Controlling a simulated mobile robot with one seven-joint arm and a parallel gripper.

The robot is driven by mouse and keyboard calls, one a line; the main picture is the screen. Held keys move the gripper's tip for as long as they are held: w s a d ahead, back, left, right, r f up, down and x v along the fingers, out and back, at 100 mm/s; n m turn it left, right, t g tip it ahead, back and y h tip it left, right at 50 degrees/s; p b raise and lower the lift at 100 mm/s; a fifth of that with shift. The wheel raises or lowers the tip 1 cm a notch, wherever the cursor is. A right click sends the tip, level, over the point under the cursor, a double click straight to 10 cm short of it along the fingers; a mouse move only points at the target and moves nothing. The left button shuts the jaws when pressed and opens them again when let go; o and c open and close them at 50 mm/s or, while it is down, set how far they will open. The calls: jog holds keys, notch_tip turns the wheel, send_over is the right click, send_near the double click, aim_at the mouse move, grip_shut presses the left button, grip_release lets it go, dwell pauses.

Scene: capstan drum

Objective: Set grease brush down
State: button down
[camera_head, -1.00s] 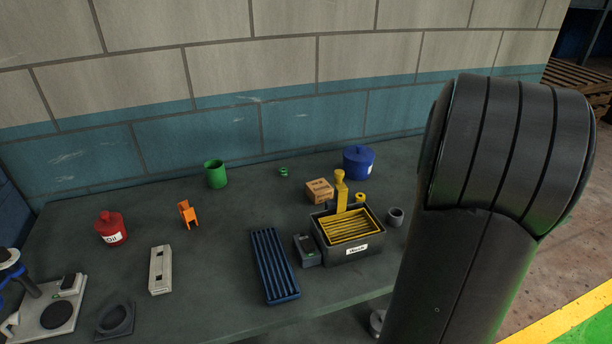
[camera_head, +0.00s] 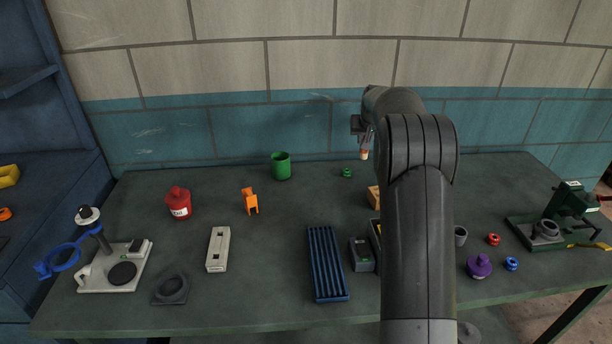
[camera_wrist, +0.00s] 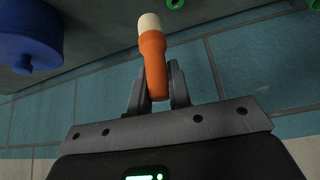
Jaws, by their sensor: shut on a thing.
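The grease brush, an orange handle with a cream tip, is held in my gripper. In the wrist view the brush (camera_wrist: 152,50) sits between the two dark fingers of my gripper (camera_wrist: 158,88), which are shut on it. In the head view my gripper (camera_head: 364,132) is above the back of the table, in front of the wall, and the small brush tip (camera_head: 364,155) points down. The brush appears apart from the green table (camera_head: 290,235). My arm hides part of the table's right middle.
A blue lidded pot (camera_wrist: 28,42) shows in the wrist view. A green ring (camera_head: 346,173), green cup (camera_head: 281,166), orange part (camera_head: 250,201) and red oil can (camera_head: 178,203) stand on the table. A blue ribbed tray (camera_head: 327,264) lies at the front. Bare table lies between them.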

jog(key=shift+n+y, duration=0.4)
jog(key=shift+n, duration=0.2)
jog(key=shift+w+a+f, duration=1.5)
jog(key=shift+a+f, duration=0.45)
jog(key=shift+a, duration=1.1)
jog(key=shift+w+a+f, duration=1.5)
jog(key=shift+a+f, duration=0.45)
jog(key=shift+a, duration=1.1)
jog(key=shift+w+a+f, duration=1.5)
jog(key=shift+a+f, duration=0.45)
jog(key=shift+a, duration=1.1)
jog(key=shift+f, duration=0.2)
jog(key=c, duration=1.3)
grip_release()
jog(key=shift+c, duration=0.2)
jog(key=shift+r, duration=0.1)
